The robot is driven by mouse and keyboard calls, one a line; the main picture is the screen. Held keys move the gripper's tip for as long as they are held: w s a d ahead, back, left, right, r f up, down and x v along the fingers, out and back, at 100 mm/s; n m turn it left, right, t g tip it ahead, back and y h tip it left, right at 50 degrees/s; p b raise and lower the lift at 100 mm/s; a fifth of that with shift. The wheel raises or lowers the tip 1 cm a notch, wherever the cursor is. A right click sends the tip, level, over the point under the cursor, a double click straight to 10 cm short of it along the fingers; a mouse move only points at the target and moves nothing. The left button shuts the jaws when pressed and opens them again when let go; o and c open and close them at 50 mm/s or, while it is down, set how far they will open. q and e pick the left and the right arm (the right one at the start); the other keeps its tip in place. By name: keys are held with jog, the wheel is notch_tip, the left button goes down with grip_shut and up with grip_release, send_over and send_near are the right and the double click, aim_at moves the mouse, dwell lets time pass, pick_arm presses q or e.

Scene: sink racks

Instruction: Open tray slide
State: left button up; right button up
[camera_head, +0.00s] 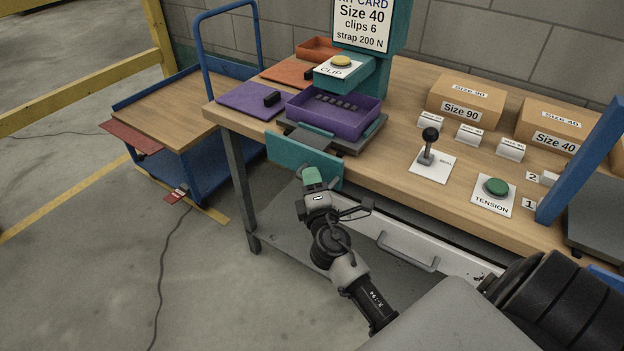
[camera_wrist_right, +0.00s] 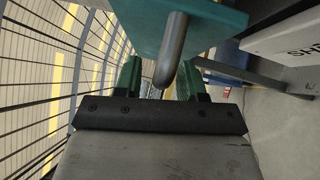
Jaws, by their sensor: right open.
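The tray slide has a teal front plate (camera_head: 304,162) that hangs at the front edge of the bench, below a purple tray (camera_head: 335,112) with several dark slots or pieces in it. In the right wrist view the teal plate (camera_wrist_right: 205,25) carries a grey bar handle (camera_wrist_right: 174,45). My right gripper (camera_head: 311,178) is close in front of the plate. Its two green fingers (camera_wrist_right: 160,82) are open, one on each side of the handle's lower end in the picture. I cannot tell how deep the bar sits between them. My left gripper is not in view.
On the bench stand a black-knobbed lever (camera_head: 428,150), a green TENSION button (camera_head: 496,187), a yellow CLIP button (camera_head: 341,61) and cardboard boxes (camera_head: 466,100). A drawer with a grey handle (camera_head: 408,252) is below. A blue cart (camera_head: 190,125) stands left; the floor at lower left is mostly free.

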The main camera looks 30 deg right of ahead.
jog(key=shift+w, duration=0.1)
grip_shut()
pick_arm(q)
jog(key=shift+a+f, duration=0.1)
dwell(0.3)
